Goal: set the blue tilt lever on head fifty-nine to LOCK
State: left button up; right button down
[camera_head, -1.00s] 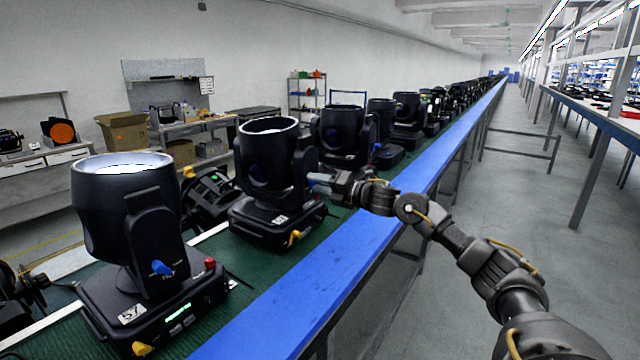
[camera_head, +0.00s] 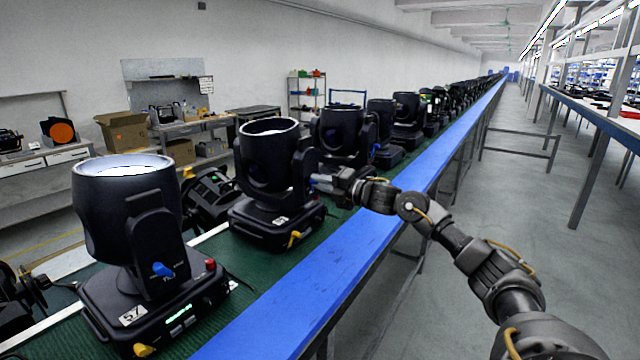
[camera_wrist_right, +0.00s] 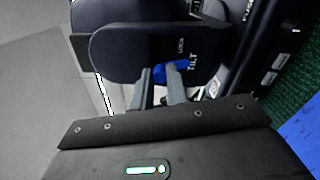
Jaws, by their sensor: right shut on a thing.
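A black moving head (camera_head: 268,165) stands second from the front on the green belt; its number tag (camera_head: 281,220) is too small to read surely. My right gripper (camera_head: 318,183) is at the right side of its yoke. In the right wrist view, the blue tilt lever (camera_wrist_right: 178,66) sits on the dark yoke arm (camera_wrist_right: 130,48), beside the white words LOCK and TILT. The fingers of my right gripper (camera_wrist_right: 160,80) are shut on the lever and hide part of it. My left gripper is not in view.
The nearer head (camera_head: 125,215), tagged 57, stands in front with its own blue lever (camera_head: 162,270). More heads (camera_head: 342,135) line the belt behind. A blue rail (camera_head: 300,290) runs along the belt's right edge. The grey aisle floor (camera_head: 540,220) to the right is clear.

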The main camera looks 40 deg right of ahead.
jog(key=shift+w+d+f+m+p, duration=0.1)
jog(key=shift+d+m+p, duration=0.3)
jog(key=shift+m, duration=1.1)
jog(key=shift+w+d+m+p, duration=0.15)
jog(key=shift+d+m+p, duration=0.25)
jog(key=shift+m, duration=1.1)
jog(key=shift+w+d+f+m+p, duration=0.1)
jog(key=shift+d+m+p, duration=0.3)
jog(key=shift+m, duration=1.1)
jog(key=c, duration=1.4)
grip_release()
jog(key=shift+b+v, duration=2.35)
jog(key=shift+v, duration=3.05)
